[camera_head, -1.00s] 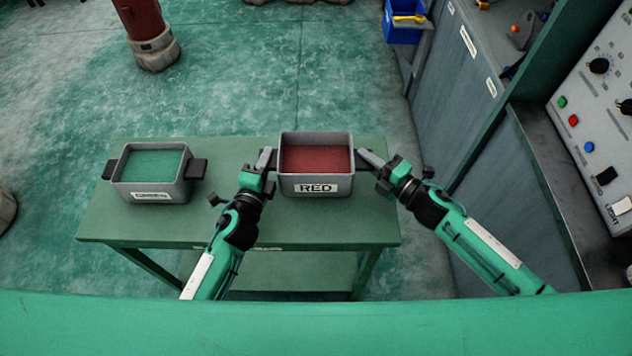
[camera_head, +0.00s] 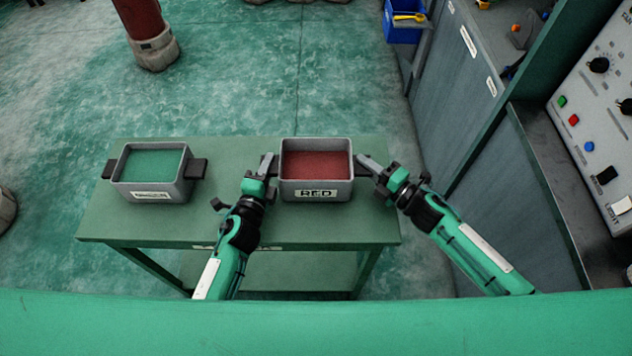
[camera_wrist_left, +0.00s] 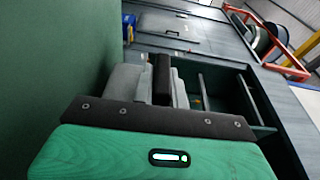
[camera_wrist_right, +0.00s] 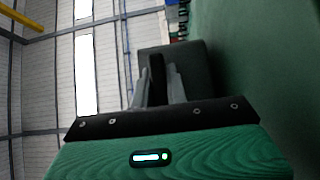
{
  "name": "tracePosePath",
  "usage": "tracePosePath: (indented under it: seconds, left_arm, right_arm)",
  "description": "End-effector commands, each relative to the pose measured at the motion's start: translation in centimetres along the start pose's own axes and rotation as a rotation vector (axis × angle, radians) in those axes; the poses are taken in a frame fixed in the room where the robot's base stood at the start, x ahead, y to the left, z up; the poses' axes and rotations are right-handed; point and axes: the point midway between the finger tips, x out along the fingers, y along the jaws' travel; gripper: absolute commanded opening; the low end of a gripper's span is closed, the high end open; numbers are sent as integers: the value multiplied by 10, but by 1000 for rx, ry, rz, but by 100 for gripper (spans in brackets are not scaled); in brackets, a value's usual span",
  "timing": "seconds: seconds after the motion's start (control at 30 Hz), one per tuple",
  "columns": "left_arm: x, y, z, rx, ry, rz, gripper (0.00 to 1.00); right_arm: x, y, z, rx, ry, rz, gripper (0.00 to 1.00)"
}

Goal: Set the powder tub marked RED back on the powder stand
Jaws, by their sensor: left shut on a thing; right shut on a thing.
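The powder tub marked RED (camera_head: 316,196) is a grey box of red powder at the right of the green powder stand (camera_head: 225,220). It is level, low at the stand top; I cannot tell whether it touches. My left gripper (camera_head: 268,165) is shut on its left handle, which shows dark between the fingers in the left wrist view (camera_wrist_left: 162,80). My right gripper (camera_head: 366,164) is shut on its right handle, dark between the fingers in the right wrist view (camera_wrist_right: 157,80).
A second grey tub (camera_head: 152,192) with green powder stands at the left of the stand. Bare stand top lies between the tubs. A grey cabinet (camera_head: 455,90) and a control panel (camera_head: 600,110) are on the right. A red post (camera_head: 145,25) stands behind.

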Motion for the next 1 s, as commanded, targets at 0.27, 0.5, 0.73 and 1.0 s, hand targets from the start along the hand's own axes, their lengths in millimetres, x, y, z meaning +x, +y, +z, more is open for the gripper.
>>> tracePosePath:
  seconds: [0.27, 0.5, 0.73, 1.0]
  left_arm:
    - [0, -1, -1, -2, 2, -3, 0]
    - [0, 1, -1, -2, 2, -3, 0]
    - [0, 5, 0, -1, 1, -2, 0]
    - [1, 9, -1, 0, 2, -3, 0]
  right_arm:
    - [1, 1, -1, 0, 2, 3, 0]
    - [1, -1, -1, 0, 2, 3, 0]
    - [0, -5, -1, -1, 2, 2, 0]
    - [1, -10, -1, 0, 2, 2, 0]
